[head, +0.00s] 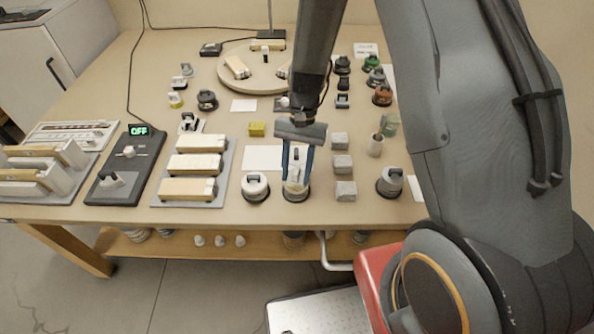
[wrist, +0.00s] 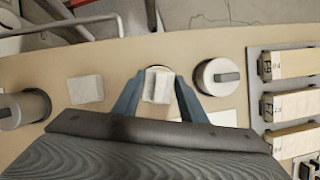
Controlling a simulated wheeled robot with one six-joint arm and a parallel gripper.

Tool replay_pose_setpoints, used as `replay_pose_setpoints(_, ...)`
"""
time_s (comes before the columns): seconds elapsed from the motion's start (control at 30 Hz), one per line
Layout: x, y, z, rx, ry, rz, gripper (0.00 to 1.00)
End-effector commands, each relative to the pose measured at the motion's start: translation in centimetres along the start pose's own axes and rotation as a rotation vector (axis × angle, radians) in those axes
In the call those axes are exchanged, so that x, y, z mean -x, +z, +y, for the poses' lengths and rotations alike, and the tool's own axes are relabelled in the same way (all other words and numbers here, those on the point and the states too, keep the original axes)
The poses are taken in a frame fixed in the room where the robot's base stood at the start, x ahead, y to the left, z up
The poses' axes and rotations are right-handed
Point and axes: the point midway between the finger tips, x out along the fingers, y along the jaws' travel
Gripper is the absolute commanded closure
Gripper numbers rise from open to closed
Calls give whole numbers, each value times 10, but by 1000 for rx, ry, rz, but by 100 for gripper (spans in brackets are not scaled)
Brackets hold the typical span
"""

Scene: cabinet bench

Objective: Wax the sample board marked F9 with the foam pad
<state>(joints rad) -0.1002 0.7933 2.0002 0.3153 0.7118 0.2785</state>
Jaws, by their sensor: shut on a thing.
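My gripper (head: 296,180) is shut on a pale block (wrist: 158,86), which looks like the foam pad. In the head view it is low over a round pot (head: 295,195) with a dark base near the bench's front edge. I cannot tell whether the pad touches the pot. Three pale wooden sample boards (head: 188,188) lie on a grey rack (head: 221,192) to the left; they also show at the right of the wrist view (wrist: 290,104).
A lidded round pot (head: 255,186) stands just left of my gripper, and grey blocks (head: 345,190) stand to its right. Another dark-handled pot (head: 390,182) is farther right. A yellow block (head: 257,129) and a white sheet (head: 262,158) lie behind. A switch box reading OFF (head: 126,165) stands left of the rack.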

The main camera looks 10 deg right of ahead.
Motion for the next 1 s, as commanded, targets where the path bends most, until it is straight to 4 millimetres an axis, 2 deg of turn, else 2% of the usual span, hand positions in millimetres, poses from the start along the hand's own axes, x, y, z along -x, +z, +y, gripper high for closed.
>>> replay_pose_setpoints(0.57,1,1,0,0,1,0,80)
replay_pose_setpoints(1.0,30,13,0,-1,0,0,80)
